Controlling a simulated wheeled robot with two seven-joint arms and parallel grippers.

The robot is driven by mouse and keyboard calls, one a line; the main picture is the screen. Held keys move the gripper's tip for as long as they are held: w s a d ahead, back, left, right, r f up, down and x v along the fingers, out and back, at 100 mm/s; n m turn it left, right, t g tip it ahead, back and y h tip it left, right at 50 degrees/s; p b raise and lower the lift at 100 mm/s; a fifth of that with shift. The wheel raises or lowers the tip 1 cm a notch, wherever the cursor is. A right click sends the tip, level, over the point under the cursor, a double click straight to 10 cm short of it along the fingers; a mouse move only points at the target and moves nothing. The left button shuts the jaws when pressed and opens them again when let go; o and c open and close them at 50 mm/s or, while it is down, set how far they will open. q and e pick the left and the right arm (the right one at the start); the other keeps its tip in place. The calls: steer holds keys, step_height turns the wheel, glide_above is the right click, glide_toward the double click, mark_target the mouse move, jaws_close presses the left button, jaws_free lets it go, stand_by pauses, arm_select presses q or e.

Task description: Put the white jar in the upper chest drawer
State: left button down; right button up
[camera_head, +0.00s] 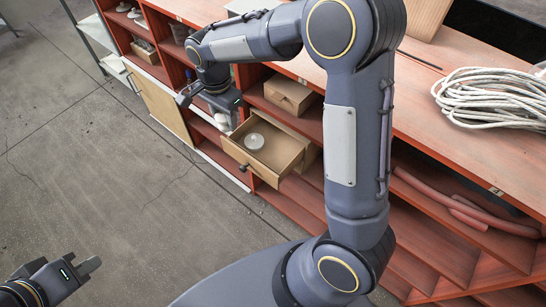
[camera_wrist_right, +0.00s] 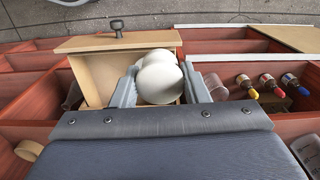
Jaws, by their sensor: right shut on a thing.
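My right gripper (camera_wrist_right: 160,92) is shut on the white jar (camera_wrist_right: 158,82), which shows as a smooth rounded shape between the fingers in the wrist view. In the head view my right gripper (camera_head: 222,112) is left of the open drawer (camera_head: 237,152), with a bit of white below it. The light wooden drawer also shows behind the jar in the wrist view (camera_wrist_right: 95,80), its dark knob at the top. A pale round item (camera_head: 254,142) lies inside the drawer in the head view. My left gripper (camera_head: 84,268) is low at the left, over the floor, away from everything.
A red shelf unit (camera_head: 440,120) surrounds the drawer. A wooden box (camera_head: 290,93) stands on the shelf behind. A clear cup (camera_wrist_right: 213,87) and small bottles (camera_wrist_right: 268,84) stand right of the gripper in the wrist view. Coiled white cable (camera_head: 495,98) lies on top.

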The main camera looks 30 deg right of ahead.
steer(key=shift+s+d+f, duration=0.15)
steer(key=shift+f, duration=0.2)
steer(key=shift+m, duration=0.3)
steer(key=s+d+f+b, duration=0.1)
steer(key=s+d+f, duration=0.1)
steer(key=d, duration=0.1)
steer(key=s+d+f+b, duration=0.1)
steer(key=s+d+f, duration=0.2)
steer(key=s+d+f+b, duration=0.1)
steer(key=s+d+f, duration=0.1)
steer(key=d+f, duration=0.1)
steer(key=shift+s+d+f, duration=0.25)
steer(key=shift+d, duration=0.25)
steer(key=f, duration=0.1)
steer(key=f+b, duration=0.1)
steer(key=f, duration=0.2)
steer(key=shift+s+d, duration=0.25)
steer(key=shift+d, duration=0.05)
arm_select(q)
step_height(320, 180, down, 5)
steer(key=shift+r, duration=0.1)
arm_select(e)
steer(key=shift+f+b, duration=0.2)
steer(key=shift+b, duration=0.2)
steer(key=o, duration=1)
steer(key=shift+c, duration=0.2)
arm_select(q)
steer(key=shift+f, duration=0.2)
